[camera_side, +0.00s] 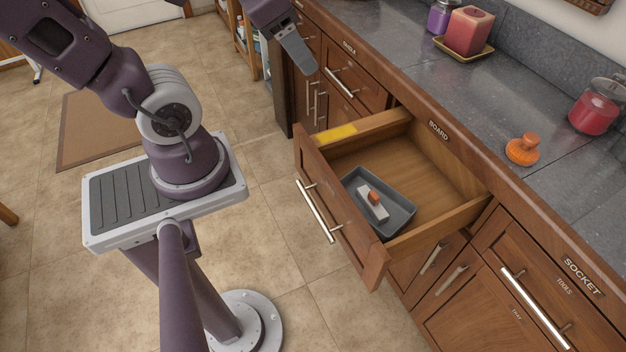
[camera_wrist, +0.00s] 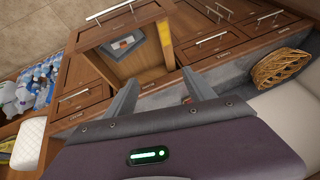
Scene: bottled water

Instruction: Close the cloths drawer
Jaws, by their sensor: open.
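One drawer (camera_side: 350,232) stands pulled out of the wooden counter, under a label reading BOARD. I cannot read the word cloths on any front. The drawer has a long metal handle (camera_side: 315,210) and holds a grey tray (camera_side: 400,208) with a white and orange-brown item in it. A yellow strip (camera_side: 335,133) lies along its far side. The open drawer also shows in the wrist view (camera_wrist: 150,64). My gripper (camera_side: 295,54) is at the top of the side view, above and beyond the drawer, touching nothing visible. In the wrist view its two fingers (camera_wrist: 160,93) are apart and empty.
The countertop holds a red candle (camera_side: 469,31), an orange knob-like object (camera_side: 522,149) and a red jar (camera_side: 597,106). A wicker basket (camera_wrist: 280,66) and several bottles (camera_wrist: 40,78) show in the wrist view. The tiled floor before the drawer (camera_side: 285,270) is clear.

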